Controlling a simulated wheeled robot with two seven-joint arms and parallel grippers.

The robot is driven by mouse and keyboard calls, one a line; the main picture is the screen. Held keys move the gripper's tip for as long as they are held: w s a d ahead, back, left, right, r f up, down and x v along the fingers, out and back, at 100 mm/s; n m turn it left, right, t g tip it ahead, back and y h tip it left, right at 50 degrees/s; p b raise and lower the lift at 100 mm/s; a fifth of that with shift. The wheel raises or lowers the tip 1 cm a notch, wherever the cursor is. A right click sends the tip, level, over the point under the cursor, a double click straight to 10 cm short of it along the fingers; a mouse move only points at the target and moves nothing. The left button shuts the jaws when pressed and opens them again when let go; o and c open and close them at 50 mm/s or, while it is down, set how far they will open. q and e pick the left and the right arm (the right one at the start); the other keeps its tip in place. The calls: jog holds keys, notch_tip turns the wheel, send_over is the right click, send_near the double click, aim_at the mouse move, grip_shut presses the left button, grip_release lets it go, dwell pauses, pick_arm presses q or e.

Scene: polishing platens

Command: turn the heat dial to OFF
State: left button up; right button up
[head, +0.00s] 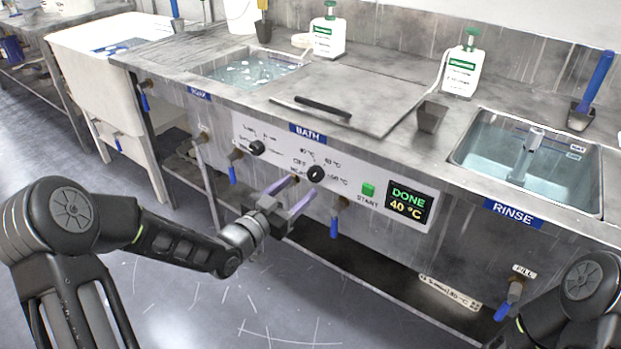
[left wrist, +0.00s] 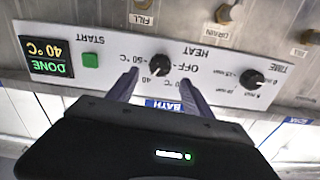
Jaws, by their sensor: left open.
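The heat dial (head: 316,173) is a round black knob on the white BATH panel, with OFF and temperature labels around it. It also shows upside down in the left wrist view (left wrist: 159,67). A small pale mark on it seems to face the 40 label, but it is hard to read. My left gripper (head: 290,195) is open and empty, just in front of the panel. In the left wrist view its fingertips (left wrist: 160,78) lie on either side of the dial; I cannot tell whether they touch it. My right gripper is out of view; only its arm shows.
The time dial (head: 257,147) is left of the heat dial. The green START button (head: 368,190) and a display (head: 408,203) reading DONE 40 °C are right. Blue-handled valves (head: 334,226) stick out below the panel. The lid (head: 350,100) covers the bath above.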

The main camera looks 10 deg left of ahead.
aim_at(313, 176)
pick_arm(q)
jog(key=x, duration=0.6)
jog(key=shift+c, duration=0.2)
grip_shut()
dwell(0.4)
